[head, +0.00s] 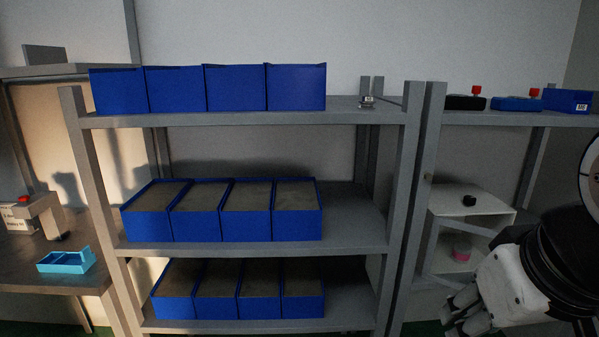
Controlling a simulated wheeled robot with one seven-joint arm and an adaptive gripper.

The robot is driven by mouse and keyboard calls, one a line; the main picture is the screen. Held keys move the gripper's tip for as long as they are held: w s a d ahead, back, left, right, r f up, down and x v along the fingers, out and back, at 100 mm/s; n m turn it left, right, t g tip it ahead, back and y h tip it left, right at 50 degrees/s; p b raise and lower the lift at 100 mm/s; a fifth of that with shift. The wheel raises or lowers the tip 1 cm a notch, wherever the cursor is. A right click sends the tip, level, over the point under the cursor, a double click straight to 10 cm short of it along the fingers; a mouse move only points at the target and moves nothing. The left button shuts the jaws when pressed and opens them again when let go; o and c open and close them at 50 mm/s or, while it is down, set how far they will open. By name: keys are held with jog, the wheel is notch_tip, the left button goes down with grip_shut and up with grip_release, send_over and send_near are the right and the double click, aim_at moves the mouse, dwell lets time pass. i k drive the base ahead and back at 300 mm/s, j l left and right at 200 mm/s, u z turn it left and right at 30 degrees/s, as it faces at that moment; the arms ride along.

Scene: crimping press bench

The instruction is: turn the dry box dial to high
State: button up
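A white box, which looks like the dry box (490,203), stands on the right-hand shelf unit in the head view. A small black knob, likely its dial (469,201), sits on its top. The dial's setting and any markings are too small to read. The front of the box looks open, with a pink round thing (461,254) inside. My gripper (463,312) is at the lower right, below and in front of the box, apart from the dial. Its fingers point to the lower left; their gap is unclear. My arm hides the box's lower right part.
A grey shelf unit (360,228) with rows of blue bins (296,88) fills the middle. Its uprights (408,190) stand just left of the box. Small red-topped devices (517,103) sit on the shelf above the box. A bench (85,278) with a light-blue tray (66,262) is at left.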

aim_at(469, 200)
jog(key=z, duration=0.75)
